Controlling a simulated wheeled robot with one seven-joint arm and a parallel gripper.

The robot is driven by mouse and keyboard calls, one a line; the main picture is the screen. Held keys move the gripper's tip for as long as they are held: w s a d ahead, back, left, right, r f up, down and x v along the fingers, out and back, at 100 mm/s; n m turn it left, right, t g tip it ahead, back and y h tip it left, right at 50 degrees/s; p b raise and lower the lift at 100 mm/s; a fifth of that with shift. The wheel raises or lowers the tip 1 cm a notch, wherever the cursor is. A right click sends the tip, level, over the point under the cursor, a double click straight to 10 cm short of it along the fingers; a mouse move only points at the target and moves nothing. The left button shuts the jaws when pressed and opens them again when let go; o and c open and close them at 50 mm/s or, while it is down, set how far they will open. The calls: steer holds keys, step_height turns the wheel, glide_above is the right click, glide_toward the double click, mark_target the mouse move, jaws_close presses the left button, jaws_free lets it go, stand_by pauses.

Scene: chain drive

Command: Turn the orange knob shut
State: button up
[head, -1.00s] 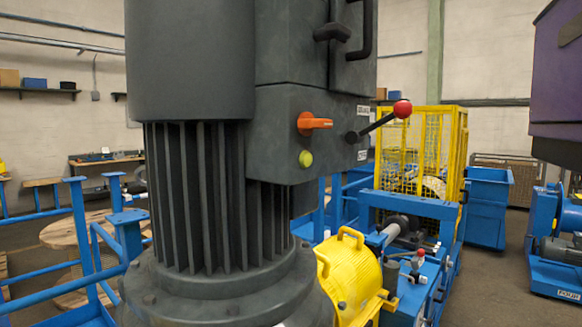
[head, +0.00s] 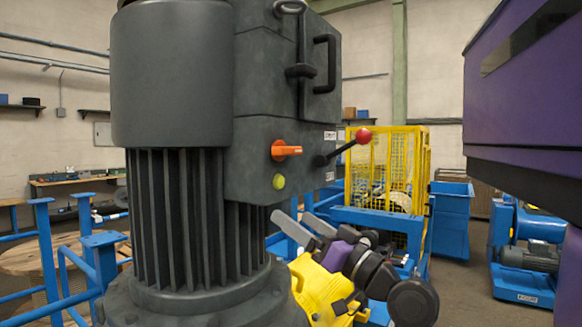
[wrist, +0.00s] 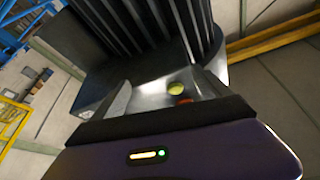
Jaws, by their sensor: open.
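The orange knob (head: 285,150) sits on the front face of the dark grey control box (head: 255,205), its handle pointing right. A yellow-green button (head: 279,181) is below it. My gripper (head: 292,217) is open and empty in the head view, below and right of the knob, clear of it, with its fingers pointing up and left. In the wrist view, the button (wrist: 176,88) and part of the orange knob (wrist: 184,99) show between the two fingers; the rest of the knob is hidden by the gripper's body.
A lever with a red ball (head: 363,136) sticks out right of the knob. A large ribbed motor (head: 185,215) stands left of the box. A yellow guard (head: 318,290) lies beneath my arm. A yellow cage (head: 385,170) stands behind, and a blue bin (head: 450,220) to its right.

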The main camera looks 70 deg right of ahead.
mark_target(294, 154)
steer(key=s+a+r+n+t+y, duration=0.1)
steer(key=s+r+n+y, duration=0.4)
steer(key=r, duration=0.6)
steer(key=w+r+p, duration=0.1)
steer(key=w, duration=0.1)
steer(key=w+h+p, duration=0.1)
steer(key=w, duration=0.1)
steer(key=w+d+r+h+p, duration=0.1)
steer(key=w, duration=0.1)
steer(key=shift+w+d+r+m+p, duration=0.1)
steer(key=shift+w+r+m+p, duration=0.05)
steer(key=shift+r+m+p, duration=0.15)
steer(key=shift+c, duration=0.5)
steer(key=c, duration=1.3)
steer(key=shift+o, duration=0.2)
steer(key=shift+f, duration=0.1)
